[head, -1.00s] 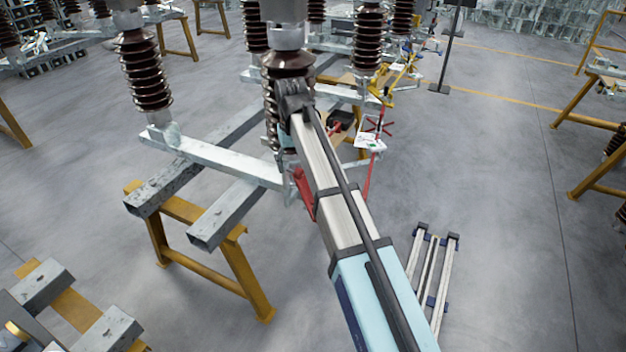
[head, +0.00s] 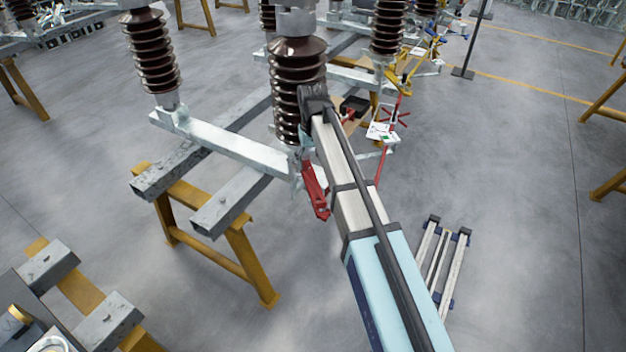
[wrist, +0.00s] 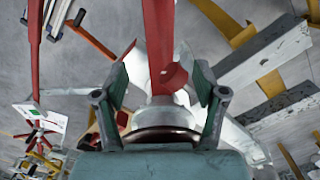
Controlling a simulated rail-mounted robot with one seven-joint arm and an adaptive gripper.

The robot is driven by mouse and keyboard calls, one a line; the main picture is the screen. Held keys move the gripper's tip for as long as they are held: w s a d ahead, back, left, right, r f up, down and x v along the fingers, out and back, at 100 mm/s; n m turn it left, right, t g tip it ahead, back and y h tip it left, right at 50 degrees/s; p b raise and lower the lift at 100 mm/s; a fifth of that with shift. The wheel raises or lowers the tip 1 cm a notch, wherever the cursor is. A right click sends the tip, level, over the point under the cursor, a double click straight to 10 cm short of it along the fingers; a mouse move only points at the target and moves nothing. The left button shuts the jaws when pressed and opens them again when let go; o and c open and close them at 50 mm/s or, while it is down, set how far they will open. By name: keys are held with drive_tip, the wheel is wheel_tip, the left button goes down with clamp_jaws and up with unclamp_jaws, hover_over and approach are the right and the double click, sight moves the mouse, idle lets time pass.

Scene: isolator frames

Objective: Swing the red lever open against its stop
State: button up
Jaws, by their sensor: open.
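The red lever (head: 315,190) hangs below the brown ribbed insulator, at the end of a galvanized beam, just left of my arm in the head view. In the wrist view the red lever (wrist: 158,40) comes down from the top edge to between the jaws, with a bent red tab on its right side. My gripper (wrist: 160,95) is open, one finger on each side of the lever. I cannot tell whether either finger touches it. The stop cannot be made out.
A brown insulator (head: 298,75) stands close to my arm's far end. Galvanized beams (head: 235,147) rest on a yellow trestle (head: 238,262). A thin red rod (wrist: 35,45) is left of the jaws. A rail frame (head: 441,262) lies on the floor at right, with open floor beyond.

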sight(313, 185)
wheel_tip(313, 185, down, 9)
drive_tip(key=shift+f+p, duration=0.1)
drive_tip(key=shift+p, duration=0.8)
drive_tip(key=shift+c, duration=0.4)
clamp_jaws()
